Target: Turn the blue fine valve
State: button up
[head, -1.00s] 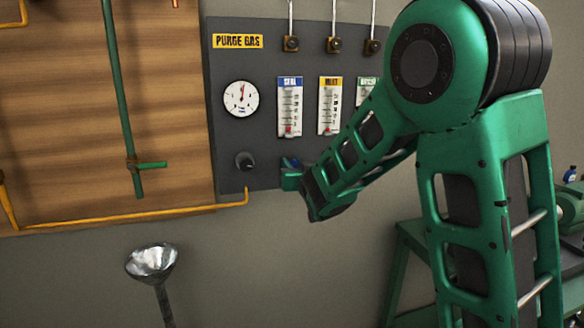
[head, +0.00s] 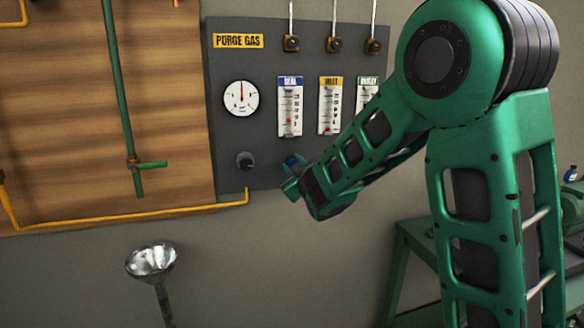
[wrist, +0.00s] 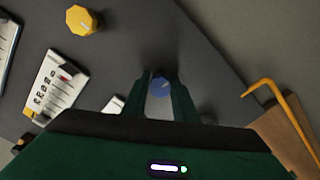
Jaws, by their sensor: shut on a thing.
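The blue fine valve (wrist: 159,86) is a small round knob low on the dark grey purge gas panel. In the wrist view it sits between the two green fingers of my gripper (wrist: 160,94), which are shut on it.
A black knob (head: 245,160) is left of the blue one, under a round white gauge (head: 241,98). A yellow knob (wrist: 82,20) shows in the wrist view. A yellow pipe (head: 130,215) runs along the left. A metal funnel (head: 151,260) stands below.

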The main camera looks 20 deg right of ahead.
jog(key=shift+n, duration=1.2)
jog(key=shift+a, duration=0.1)
jog(key=o, duration=1)
jog(key=shift+o, duration=0.2)
jog(key=shift+s, duration=0.1)
jog(key=s, duration=1)
jog(key=shift+s, duration=0.2)
jog(key=shift+f, duration=0.1)
